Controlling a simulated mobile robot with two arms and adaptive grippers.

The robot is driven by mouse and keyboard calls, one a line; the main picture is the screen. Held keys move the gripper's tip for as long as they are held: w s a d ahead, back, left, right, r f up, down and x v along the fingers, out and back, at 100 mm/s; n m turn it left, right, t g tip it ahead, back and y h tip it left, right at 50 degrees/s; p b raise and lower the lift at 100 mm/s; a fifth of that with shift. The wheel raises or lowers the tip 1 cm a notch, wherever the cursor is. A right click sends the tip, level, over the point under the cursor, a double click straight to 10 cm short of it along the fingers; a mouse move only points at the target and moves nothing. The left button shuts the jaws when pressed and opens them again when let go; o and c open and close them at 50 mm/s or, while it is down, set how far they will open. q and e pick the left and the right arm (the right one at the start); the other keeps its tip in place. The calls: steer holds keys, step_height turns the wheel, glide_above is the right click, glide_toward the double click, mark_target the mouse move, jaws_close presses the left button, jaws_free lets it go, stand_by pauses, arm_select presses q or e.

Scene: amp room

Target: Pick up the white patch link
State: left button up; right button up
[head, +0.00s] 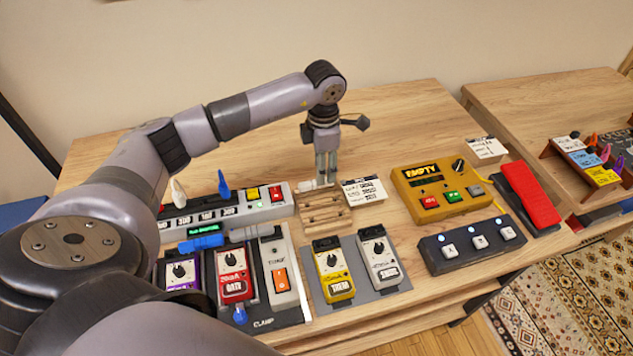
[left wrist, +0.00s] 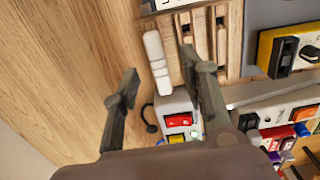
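My left gripper (head: 326,180) points down over the back of the rack. In the left wrist view its two fingers (left wrist: 158,72) are apart with a clear gap, and nothing is gripped. Whether a finger touches the link cannot be told. My right gripper is not in view.
A power strip (head: 262,209) with switches and upright plugs stands left of the rack. A label card (head: 364,191) is at its right. Several effect pedals, including a yellow one (head: 333,276), stand in front. An orange unit (head: 437,188) is at right. The table behind is bare.

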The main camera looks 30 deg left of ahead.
mark_target(316, 186)
arm_select(q)
steer(key=f, duration=0.1)
steer(key=f+p, duration=0.1)
steer(key=f, duration=0.2)
steer(key=shift+w+a+f+p, duration=0.1)
steer(key=shift+a+f+p, duration=0.15)
steer(key=shift+p, duration=0.05)
steer(key=shift+f, duration=0.3)
steer(key=shift+c, duration=0.4)
steer(key=c, duration=0.8)
jaws_close()
